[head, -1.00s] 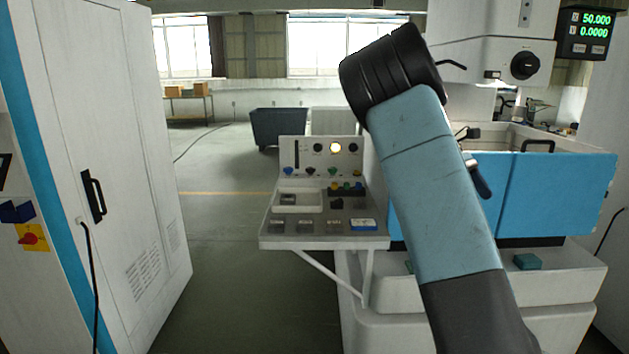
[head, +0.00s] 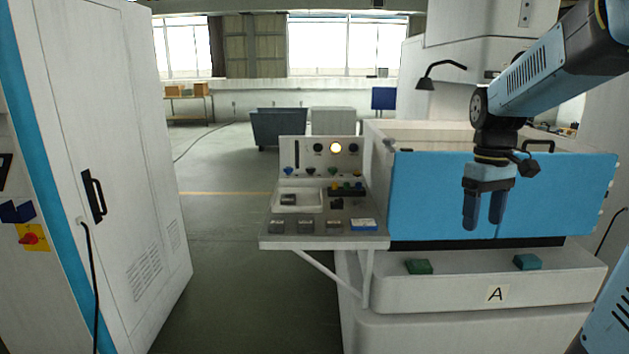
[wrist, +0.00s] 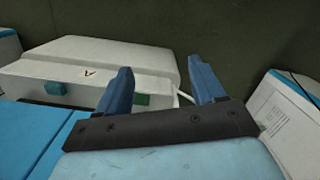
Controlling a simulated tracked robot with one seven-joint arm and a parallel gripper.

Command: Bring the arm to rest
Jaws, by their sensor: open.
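My gripper (head: 484,210) hangs pointing down in front of the blue doors (head: 450,185) of the white machine, at the right of the head view. Its two blue fingers are apart with nothing between them. In the wrist view my gripper (wrist: 167,90) also shows open and empty. My arm comes in from the upper right of the head view and bends down at the wrist.
A white ledge labelled A (head: 470,288) holds a green block (head: 419,267) and a teal block (head: 527,262). A control console (head: 323,228) stands left of the machine. A white cabinet (head: 100,160) stands at far left, with open floor (head: 225,270) between.

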